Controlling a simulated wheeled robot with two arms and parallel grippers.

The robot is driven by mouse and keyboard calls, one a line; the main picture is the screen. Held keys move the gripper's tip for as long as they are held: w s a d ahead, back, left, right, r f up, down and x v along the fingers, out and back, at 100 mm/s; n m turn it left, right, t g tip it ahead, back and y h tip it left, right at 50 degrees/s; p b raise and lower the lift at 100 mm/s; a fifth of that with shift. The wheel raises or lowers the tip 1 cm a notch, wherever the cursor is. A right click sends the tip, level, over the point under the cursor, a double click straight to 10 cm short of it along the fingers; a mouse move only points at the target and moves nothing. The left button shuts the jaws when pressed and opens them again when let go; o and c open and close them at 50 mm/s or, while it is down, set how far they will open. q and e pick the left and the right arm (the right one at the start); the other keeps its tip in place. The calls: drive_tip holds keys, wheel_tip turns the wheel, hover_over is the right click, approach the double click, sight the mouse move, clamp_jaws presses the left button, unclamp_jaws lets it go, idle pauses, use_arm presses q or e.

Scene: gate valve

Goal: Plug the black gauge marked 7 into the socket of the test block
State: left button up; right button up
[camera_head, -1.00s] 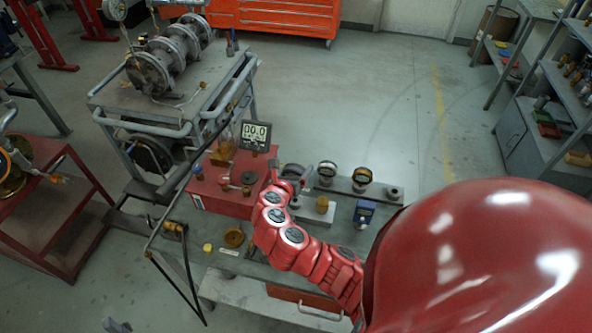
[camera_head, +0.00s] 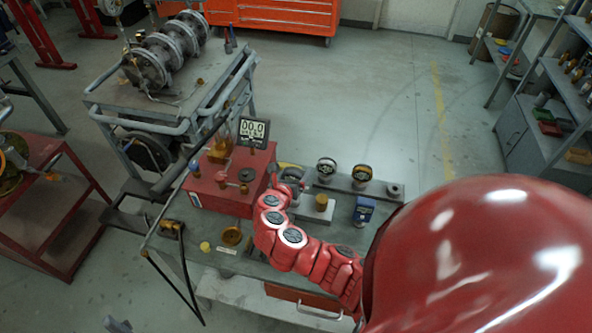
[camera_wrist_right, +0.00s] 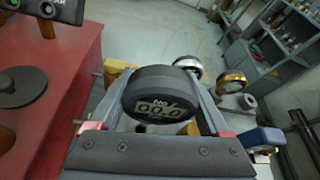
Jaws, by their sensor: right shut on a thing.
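My right gripper (camera_wrist_right: 160,110) is shut on a round black gauge (camera_wrist_right: 158,88), with one finger on each side of it. Its digital face is turned to the wrist camera and starts with "No"; the number is not clear. In the head view my right gripper (camera_head: 287,182) is just right of a red box (camera_head: 217,193) on the bench. A small grey block (camera_head: 313,213) with a brass cylinder (camera_head: 321,202) sits to its right. I cannot tell which part is the test block's socket; the gauge's lower end is hidden. My left gripper does not show clearly.
A blue device (camera_head: 363,209) stands to the right. A digital display (camera_head: 253,129) stands at the red box.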

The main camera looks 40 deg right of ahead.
drive_tip(key=shift+f+b, duration=0.4)
drive_tip(key=shift+f, duration=0.65)
drive_tip(key=shift+p, duration=0.75)
idle(0.8)
drive_tip(key=shift+f+b, duration=1.2)
drive_tip(key=shift+f, duration=0.65)
drive_tip(key=o, duration=1.4)
drive_tip(key=b+v, duration=0.1)
drive_tip(key=v, duration=0.8)
drive_tip(key=shift+s+a+r, duration=0.1)
drive_tip(key=shift+r, duration=0.05)
drive_tip(key=p+v, duration=0.5)
drive_tip(key=v, duration=0.3)
drive_tip(key=shift+p, duration=0.35)
